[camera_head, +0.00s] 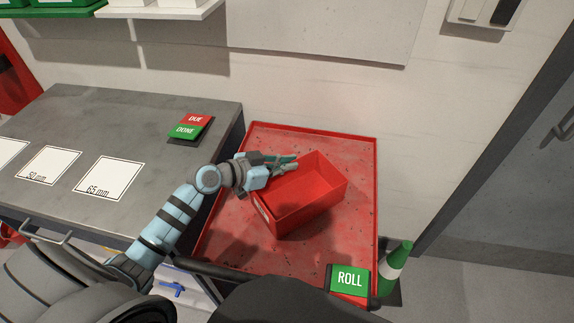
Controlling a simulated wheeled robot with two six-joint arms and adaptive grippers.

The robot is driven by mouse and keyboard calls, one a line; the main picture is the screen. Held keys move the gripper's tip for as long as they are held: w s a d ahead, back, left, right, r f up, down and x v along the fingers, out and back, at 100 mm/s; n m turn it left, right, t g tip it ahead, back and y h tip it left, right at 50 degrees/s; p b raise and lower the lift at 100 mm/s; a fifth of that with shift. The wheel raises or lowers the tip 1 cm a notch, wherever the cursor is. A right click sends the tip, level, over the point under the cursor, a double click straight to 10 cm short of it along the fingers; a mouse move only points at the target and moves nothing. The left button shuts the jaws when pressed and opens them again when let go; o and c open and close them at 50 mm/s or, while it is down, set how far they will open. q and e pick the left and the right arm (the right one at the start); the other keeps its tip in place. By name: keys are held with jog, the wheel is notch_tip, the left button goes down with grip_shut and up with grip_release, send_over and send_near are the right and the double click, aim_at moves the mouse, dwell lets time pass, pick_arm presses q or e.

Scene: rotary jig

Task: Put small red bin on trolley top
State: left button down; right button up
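The small red bin (312,206) is open-topped and empty, and appears upright over the red trolley top (338,252). I cannot tell whether its base rests on the surface. My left gripper (284,163) is at the bin's back-left rim, with its fingers pointing right along that wall and hiding part of it. The fingers look close to the rim, but whether they are closed on it is unclear. My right gripper is not in view.
The trolley top has a raised red rim. A grey bench (60,115) with marked white squares and a DUE/DONE sign (190,126) stands left. A wall stands behind.

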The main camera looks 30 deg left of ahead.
pick_arm(q)
jog(key=shift+f, duration=0.15)
jog(key=c, duration=1.8)
grip_release()
jog(key=shift+r, duration=0.25)
jog(key=p+v, duration=0.1)
jog(key=v, duration=1.1)
